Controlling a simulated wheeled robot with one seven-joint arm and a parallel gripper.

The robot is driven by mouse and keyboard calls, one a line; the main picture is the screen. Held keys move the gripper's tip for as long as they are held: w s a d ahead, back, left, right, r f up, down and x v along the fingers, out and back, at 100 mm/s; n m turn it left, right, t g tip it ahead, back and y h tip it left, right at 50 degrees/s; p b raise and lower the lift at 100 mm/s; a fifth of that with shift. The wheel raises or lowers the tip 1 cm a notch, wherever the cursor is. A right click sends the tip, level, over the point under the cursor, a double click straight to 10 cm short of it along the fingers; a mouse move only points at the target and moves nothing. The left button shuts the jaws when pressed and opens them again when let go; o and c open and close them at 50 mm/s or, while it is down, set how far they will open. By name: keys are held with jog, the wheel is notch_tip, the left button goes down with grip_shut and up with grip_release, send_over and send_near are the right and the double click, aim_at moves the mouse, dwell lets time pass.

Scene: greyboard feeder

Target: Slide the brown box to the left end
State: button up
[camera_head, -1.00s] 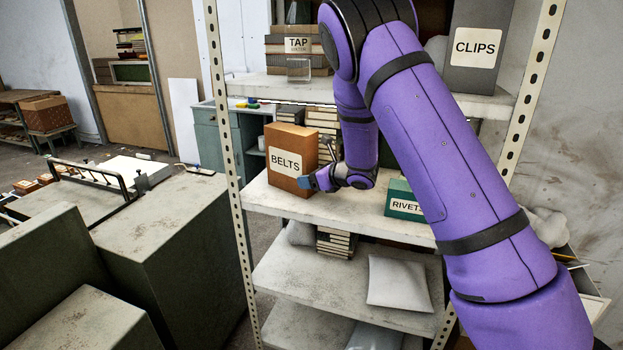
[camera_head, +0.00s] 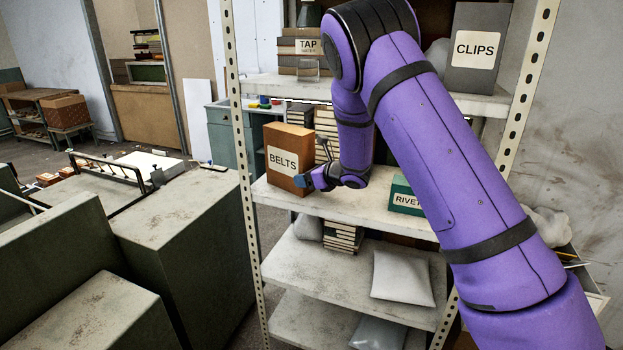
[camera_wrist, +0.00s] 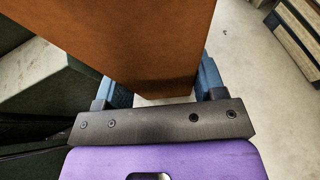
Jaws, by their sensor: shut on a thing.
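The brown box (camera_head: 281,162) with a BELTS label stands upright on the middle shelf (camera_head: 335,205), close to its left end. My gripper (camera_head: 308,181) is at the box's lower right front corner, low over the shelf. In the wrist view, the blue fingers (camera_wrist: 165,84) lie on either side of the brown box (camera_wrist: 130,35), shut on it. The box's far side and most of its base are hidden.
A perforated left post (camera_head: 247,170) rises just left of the box. A green RIVETS box (camera_head: 405,197) is to the right, with bare shelf between. The upper shelf (camera_head: 280,86) is overhead.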

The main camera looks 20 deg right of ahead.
jog(key=o, duration=1.2)
jog(key=shift+c, duration=0.2)
jog(key=v, duration=1)
jog(key=shift+s+d, duration=0.2)
jog(key=shift+s, duration=0.15)
jog(key=shift+s, duration=0.1)
